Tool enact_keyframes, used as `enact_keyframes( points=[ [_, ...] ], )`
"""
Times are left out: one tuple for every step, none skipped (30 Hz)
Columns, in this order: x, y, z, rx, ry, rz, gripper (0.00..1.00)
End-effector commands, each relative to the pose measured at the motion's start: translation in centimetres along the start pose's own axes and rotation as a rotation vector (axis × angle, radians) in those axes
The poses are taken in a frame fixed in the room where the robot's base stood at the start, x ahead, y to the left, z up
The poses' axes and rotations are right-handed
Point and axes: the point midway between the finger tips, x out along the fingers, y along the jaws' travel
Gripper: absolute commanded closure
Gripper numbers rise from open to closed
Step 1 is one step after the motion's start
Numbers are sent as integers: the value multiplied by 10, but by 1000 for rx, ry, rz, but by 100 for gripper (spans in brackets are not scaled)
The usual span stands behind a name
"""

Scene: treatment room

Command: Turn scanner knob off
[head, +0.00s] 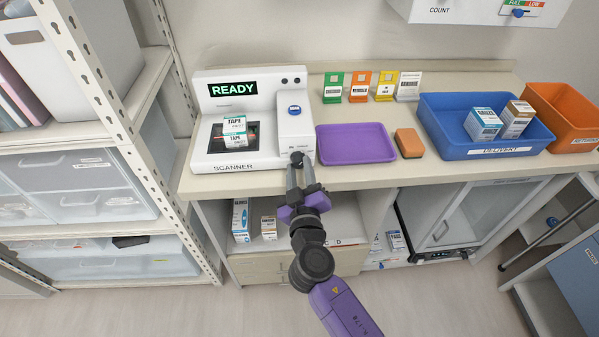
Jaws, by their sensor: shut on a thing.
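The white scanner (262,85) stands at the left end of the counter. Its display (232,88) is lit and reads READY in green. A small dark knob (296,156) sits at the scanner's front right corner. My gripper (300,164) reaches up from below to this corner, its fingers shut on the dark knob. The fingers partly hide the knob, so I cannot tell its setting. A blue round control (294,110) is on the scanner's right top, clear of my gripper. A white and green tape box (235,126) rests on the dark scanning bed.
A purple tray (356,132) and an orange sponge (409,143) lie right of the scanner. Colored cards (360,87) stand behind. A blue delivery bin (450,131) holds boxes, beside an orange return bin (572,108). Metal shelving (120,118) closes off the left.

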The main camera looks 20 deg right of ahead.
Motion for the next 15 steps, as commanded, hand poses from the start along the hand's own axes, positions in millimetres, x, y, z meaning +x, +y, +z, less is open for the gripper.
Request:
enact_keyframes(
  points=[
    [0, -2, 0, -44, 2, -2, 100],
    [0, -2, 0, -72, 2, -2, 100],
    [0, -1, 0, -111, 1, -2, 100],
    [0, -1, 0, -140, 2, -2, 100],
    [-1, -2, 0, -168, 2, -2, 100],
    [-1, -1, 0, -205, 2, -2, 100],
    [0, -1, 0, -233, 1, -2, 100],
    [0, -1, 0, -262, 1, -2, 100],
    [0, -1, 0, -300, 1, -2, 100],
    [0, -1, 0, -329, 1, -2, 100],
    [0, -1, -1, -358, 2, -2, 100],
    [-1, -1, -1, -397, 2, -2, 100],
    [0, 0, -1, -425, 2, -2, 100],
    [0, 0, -1, -453, 1, -2, 100],
    [0, 0, -1, -492, 1, -1, 100]
  ],
)
